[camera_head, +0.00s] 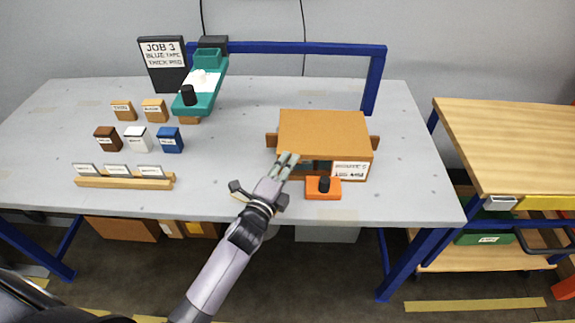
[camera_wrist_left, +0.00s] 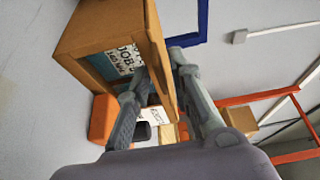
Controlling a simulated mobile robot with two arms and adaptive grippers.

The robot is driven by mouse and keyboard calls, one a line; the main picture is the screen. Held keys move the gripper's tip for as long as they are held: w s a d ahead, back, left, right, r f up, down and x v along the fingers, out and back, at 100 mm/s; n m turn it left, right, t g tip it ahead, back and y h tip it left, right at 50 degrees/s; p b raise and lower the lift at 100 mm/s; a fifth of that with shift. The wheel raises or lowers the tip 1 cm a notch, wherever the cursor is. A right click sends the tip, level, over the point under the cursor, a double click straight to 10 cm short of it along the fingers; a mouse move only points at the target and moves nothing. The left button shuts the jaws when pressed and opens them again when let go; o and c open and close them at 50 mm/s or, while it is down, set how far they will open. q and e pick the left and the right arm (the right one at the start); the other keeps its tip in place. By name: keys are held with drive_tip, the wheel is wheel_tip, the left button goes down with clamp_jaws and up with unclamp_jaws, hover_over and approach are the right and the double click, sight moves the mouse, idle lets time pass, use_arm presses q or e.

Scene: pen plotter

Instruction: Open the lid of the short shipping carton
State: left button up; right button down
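The cardboard carton (camera_head: 320,128) sits on the right part of the grey table, its top panel lying flat. A white label (camera_head: 350,170) is on its front right, with a dark gap left of it. My left gripper (camera_head: 287,160) is at the carton's front left edge. In the left wrist view the fingers (camera_wrist_left: 160,90) are apart, with a thin cardboard panel (camera_wrist_left: 158,55) of the carton passing between them; I cannot tell whether they touch it. My right gripper is not in view.
An orange block with a black knob (camera_head: 323,190) stands just in front of the carton. A teal device (camera_head: 205,85), a dark sign (camera_head: 162,62), several small boxes (camera_head: 138,138) and a wooden card rack (camera_head: 125,182) stand left. Bare table lies between them and the carton.

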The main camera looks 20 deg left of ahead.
use_arm(q)
clamp_jaws()
idle(0.6)
